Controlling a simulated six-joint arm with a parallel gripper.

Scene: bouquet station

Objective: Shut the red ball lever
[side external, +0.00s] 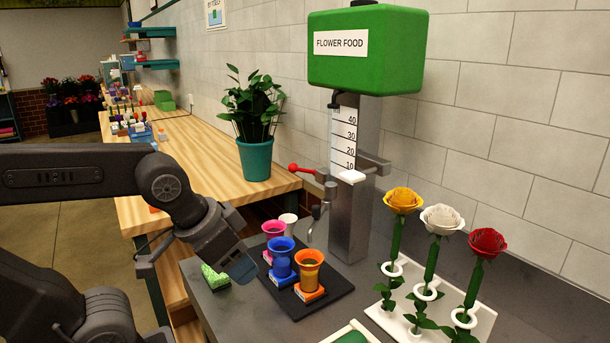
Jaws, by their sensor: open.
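The red ball lever (295,168) sticks out to the left from the grey dispenser column, with its red ball at the free end and its rod close to level. Below it a bent grey spout (318,212) points down. My gripper (240,266) is open, low over the bench, left of the vases and below and to the left of the lever. It is clear of the lever. Its fingers are partly hidden by the hand, and I see nothing held in them.
A dark tray (325,305) carries orange (308,272), blue (281,258) and pink (272,229) vases close beside my gripper. A green sponge-like block (214,277) lies left of it. A potted plant (253,115) stands behind. Yellow, white and red flowers stand in a white rack (482,329) at right.

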